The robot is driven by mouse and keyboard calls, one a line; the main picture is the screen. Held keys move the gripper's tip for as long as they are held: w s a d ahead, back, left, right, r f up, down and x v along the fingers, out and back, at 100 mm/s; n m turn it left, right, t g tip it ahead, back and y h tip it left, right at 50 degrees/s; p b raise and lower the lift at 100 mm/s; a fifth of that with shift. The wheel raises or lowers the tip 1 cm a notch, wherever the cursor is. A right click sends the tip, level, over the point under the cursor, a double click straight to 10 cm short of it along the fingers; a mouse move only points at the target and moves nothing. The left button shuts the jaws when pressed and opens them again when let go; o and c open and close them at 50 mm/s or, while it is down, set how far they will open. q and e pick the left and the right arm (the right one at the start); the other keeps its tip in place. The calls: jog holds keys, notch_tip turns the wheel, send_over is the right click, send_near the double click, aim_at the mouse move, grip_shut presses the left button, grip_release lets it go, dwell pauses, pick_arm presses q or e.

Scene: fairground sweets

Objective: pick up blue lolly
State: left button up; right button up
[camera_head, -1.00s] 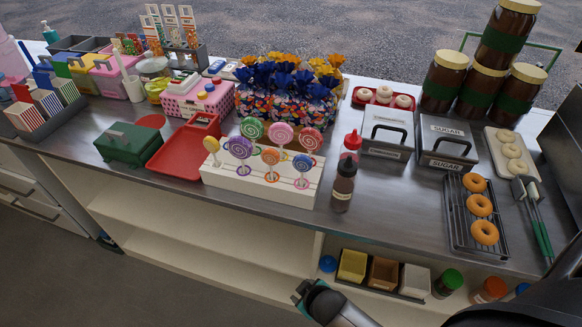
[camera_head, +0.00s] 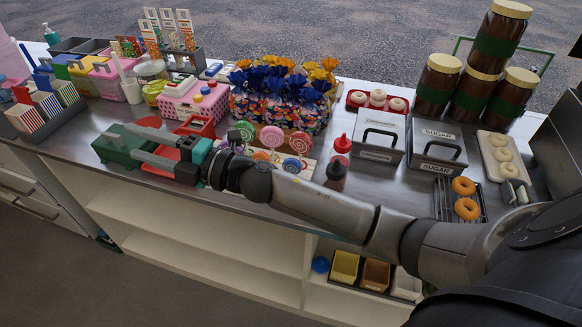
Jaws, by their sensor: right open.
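The blue lolly (camera_head: 292,166) has a small blue-and-white swirl head and stands in the right front part of the white lolly stand (camera_head: 309,165). My right forearm and wrist cross in front of the stand and hide much of it. My right gripper (camera_head: 133,140) is open, its two grey fingers pointing left over the red tray and the dark green box, well to the left of the blue lolly. I see nothing between the fingers. My left gripper is out of view.
Green (camera_head: 245,130), pink (camera_head: 271,136), red-and-white (camera_head: 300,142) and orange (camera_head: 261,157) lollies crowd the stand. A dark sauce bottle (camera_head: 336,174) stands right of it. Behind are wrapped sweets bags (camera_head: 280,105). The red tray (camera_head: 197,125) and green box (camera_head: 112,148) lie left.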

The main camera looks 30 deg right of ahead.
jog(key=s+a+r+n+g+y, duration=0.2)
jog(key=s+a+n+g+y, duration=0.1)
jog(key=n+g, duration=0.5)
jog(key=s+d+f+n+g+h, duration=0.25)
jog(key=f+n+g+h, duration=0.2)
jog(key=n, duration=0.45)
jog(key=d+n+g+h, duration=0.2)
jog(key=d+h, duration=1)
jog(key=d, duration=1.5)
jog(key=f, duration=1.4)
jog(key=shift+w+f, duration=0.15)
jog(key=shift+w, duration=0.05)
jog(key=shift+c, duration=0.2)
grip_shut()
